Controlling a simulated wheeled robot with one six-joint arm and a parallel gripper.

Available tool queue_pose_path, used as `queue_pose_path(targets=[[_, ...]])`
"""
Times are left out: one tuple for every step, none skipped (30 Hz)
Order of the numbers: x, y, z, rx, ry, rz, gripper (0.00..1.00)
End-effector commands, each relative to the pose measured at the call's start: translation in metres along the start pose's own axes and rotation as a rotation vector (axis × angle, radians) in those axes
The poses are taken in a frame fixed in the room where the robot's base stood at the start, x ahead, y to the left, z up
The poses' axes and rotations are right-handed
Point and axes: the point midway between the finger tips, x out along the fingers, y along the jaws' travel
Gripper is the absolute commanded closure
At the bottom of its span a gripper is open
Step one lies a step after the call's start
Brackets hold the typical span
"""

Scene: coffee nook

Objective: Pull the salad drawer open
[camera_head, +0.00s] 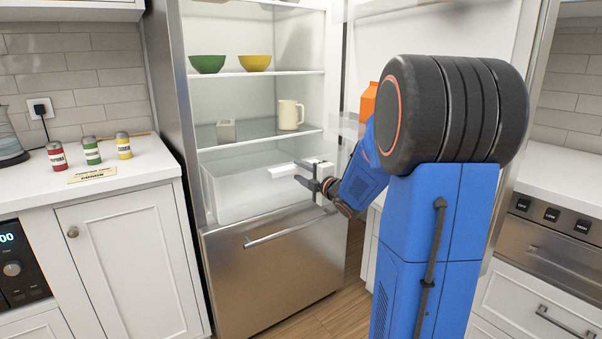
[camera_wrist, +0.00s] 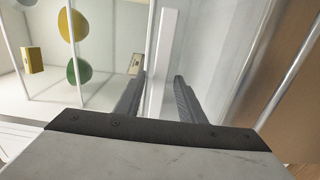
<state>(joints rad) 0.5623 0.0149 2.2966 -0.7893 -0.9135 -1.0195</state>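The salad drawer (camera_head: 245,196) is a pale, clear-sided bin at the bottom of the open fridge's inside, with a white bar handle (camera_head: 285,170) at its top front. My gripper (camera_head: 304,174) is at the right part of this handle. In the wrist view the handle (camera_wrist: 168,45) runs lengthwise between the two dark fingers of my gripper (camera_wrist: 160,78). The fingers are apart, with a narrow gap showing on each side of the bar, so they look open around it. I cannot tell how deep the bar sits between them.
The fridge shelves hold a green bowl (camera_head: 208,64), a yellow bowl (camera_head: 255,62), a cream mug (camera_head: 290,114) and a small grey box (camera_head: 226,131). An orange carton (camera_head: 369,101) stands in the door. A steel freezer drawer (camera_head: 275,270) with a long bar handle (camera_head: 290,229) lies below.

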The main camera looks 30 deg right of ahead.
Motion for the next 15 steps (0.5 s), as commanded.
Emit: queue_pose_path(targets=[[0.000, 0.000, 0.000, 0.000, 0.000, 0.000, 0.64], [0.000, 0.000, 0.000, 0.000, 0.000, 0.000, 0.64], [0.000, 0.000, 0.000, 0.000, 0.000, 0.000, 0.64], [-0.001, 0.000, 0.000, 0.000, 0.000, 0.001, 0.64], [-0.002, 0.000, 0.000, 0.000, -0.001, 0.001, 0.64], [-0.004, 0.001, 0.001, 0.000, -0.001, 0.001, 0.64], [-0.006, 0.001, 0.001, 0.000, -0.002, 0.001, 0.64], [-0.009, 0.001, 0.001, 0.000, -0.002, 0.001, 0.64], [-0.013, 0.000, 0.001, 0.000, -0.002, 0.000, 0.64], [-0.018, 0.000, 0.001, 0.000, -0.002, 0.000, 0.64], [-0.022, 0.001, 0.001, 0.000, -0.002, 0.000, 0.64], [-0.030, 0.001, 0.001, 0.000, -0.003, 0.001, 0.64], [-0.035, 0.001, 0.001, 0.000, -0.004, 0.001, 0.64], [-0.041, 0.001, 0.001, 0.000, -0.004, 0.001, 0.64], [-0.050, 0.001, 0.001, -0.002, -0.003, 0.002, 0.64]])
